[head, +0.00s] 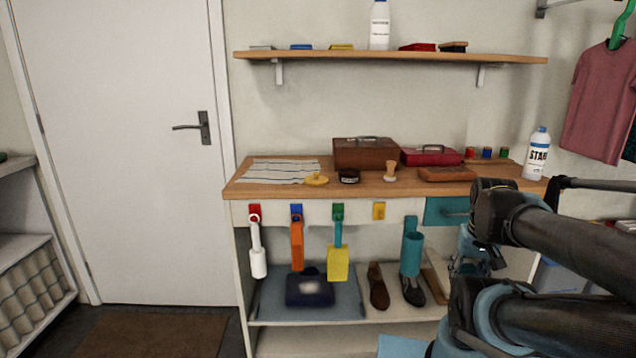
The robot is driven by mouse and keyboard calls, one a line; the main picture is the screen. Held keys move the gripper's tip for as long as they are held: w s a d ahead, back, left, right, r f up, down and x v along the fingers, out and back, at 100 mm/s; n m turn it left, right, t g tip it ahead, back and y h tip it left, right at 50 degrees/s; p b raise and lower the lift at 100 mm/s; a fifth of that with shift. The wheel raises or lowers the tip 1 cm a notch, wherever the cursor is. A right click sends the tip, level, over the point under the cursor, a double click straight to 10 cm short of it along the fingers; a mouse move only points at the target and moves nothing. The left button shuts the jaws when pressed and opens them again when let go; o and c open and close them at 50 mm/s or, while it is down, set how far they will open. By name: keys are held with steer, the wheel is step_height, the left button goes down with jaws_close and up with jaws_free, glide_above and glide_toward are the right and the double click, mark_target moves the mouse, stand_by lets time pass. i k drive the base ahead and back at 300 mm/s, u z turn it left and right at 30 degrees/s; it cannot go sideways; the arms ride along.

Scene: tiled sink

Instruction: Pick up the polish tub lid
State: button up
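A small dark round tub (349,176), which looks like the polish tub, stands on the wooden counter near its front edge. Its top has a pale marking; I cannot make out the lid as a separate piece. A flat yellow round piece (317,180) with a small raised part lies just left of it. My gripper (472,262) hangs at the right, in front of the cabinet and below the counter top, well apart from the tub. Its fingers are small and partly hidden by my arm, so its opening is unclear.
On the counter (238,190) are a striped cloth (280,171), a brown case (366,153), a red case (431,157), a wooden-handled brush (390,171), a brown box (447,174) and a white bottle (537,154). A shelf (390,56) hangs above. Tools hang along the front.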

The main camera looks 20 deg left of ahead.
mark_target(316, 180)
steer(key=u, duration=0.8)
steer(key=k, duration=0.7)
steer(key=z, duration=0.2)
steer(key=i, duration=0.5)
